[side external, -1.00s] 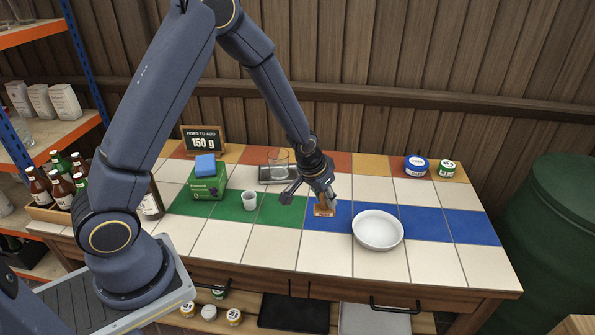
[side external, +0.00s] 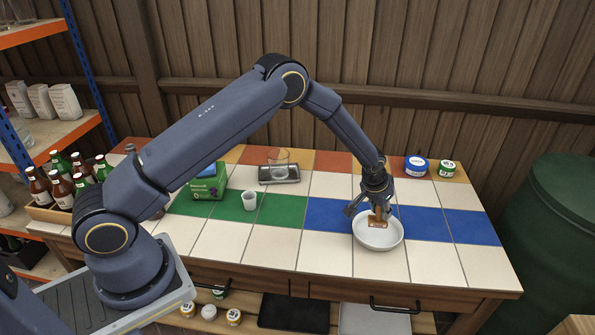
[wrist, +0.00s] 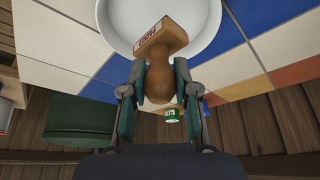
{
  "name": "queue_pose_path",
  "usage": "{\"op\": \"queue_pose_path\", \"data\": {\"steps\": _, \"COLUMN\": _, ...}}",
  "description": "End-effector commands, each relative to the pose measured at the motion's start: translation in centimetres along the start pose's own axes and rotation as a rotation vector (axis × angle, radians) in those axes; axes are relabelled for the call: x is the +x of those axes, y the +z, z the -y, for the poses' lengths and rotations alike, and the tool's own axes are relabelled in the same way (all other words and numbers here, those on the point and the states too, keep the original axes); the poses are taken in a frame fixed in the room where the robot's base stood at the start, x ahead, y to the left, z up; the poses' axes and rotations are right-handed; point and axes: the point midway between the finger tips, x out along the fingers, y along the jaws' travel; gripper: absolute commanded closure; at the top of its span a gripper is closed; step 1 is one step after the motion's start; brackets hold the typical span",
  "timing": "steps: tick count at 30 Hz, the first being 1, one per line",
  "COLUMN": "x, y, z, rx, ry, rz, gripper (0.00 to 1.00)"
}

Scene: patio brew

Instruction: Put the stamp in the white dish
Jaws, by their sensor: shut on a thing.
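The stamp (side external: 377,222) is a wooden block with a rounded handle and a printed label. My gripper (side external: 378,209) is shut on its handle and holds it over the white dish (side external: 361,240). In the wrist view the stamp (wrist: 163,38) sits between the two fingers of my gripper (wrist: 158,85), with its block end over the dish (wrist: 205,30). The dish is a round white bowl on the tiled counter. I cannot tell whether the stamp touches the dish's floor.
A white cup (side external: 249,200), a green box (side external: 206,187) and a glass on a scale (side external: 279,174) stand left of the dish. The front tiles are clear.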

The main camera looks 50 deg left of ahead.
Motion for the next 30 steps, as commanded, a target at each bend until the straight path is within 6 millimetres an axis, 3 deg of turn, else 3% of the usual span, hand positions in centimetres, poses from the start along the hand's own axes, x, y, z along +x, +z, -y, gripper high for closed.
{"op": "queue_pose_path", "data": {"steps": 5, "x": 1.3, "y": -0.3, "z": -0.1, "rx": 0.000, "ry": 0.000, "rz": 0.000, "gripper": 1.00}}
{"op": "queue_pose_path", "data": {"steps": 11, "x": 3.9, "y": 0.8, "z": -0.1, "rx": 0.001, "ry": 0.000, "rz": 0.002, "gripper": 1.00}}
{"op": "queue_pose_path", "data": {"steps": 22, "x": 4.3, "y": 0.9, "z": -0.1, "rx": 0.000, "ry": 0.000, "rz": -0.001, "gripper": 1.00}}
{"op": "queue_pose_path", "data": {"steps": 23, "x": 4.2, "y": 0.9, "z": -0.1, "rx": 0.000, "ry": 0.000, "rz": -0.002, "gripper": 0.68}}
{"op": "queue_pose_path", "data": {"steps": 30, "x": 4.2, "y": 0.9, "z": -0.1, "rx": 0.000, "ry": 0.000, "rz": -0.001, "gripper": 0.46}}
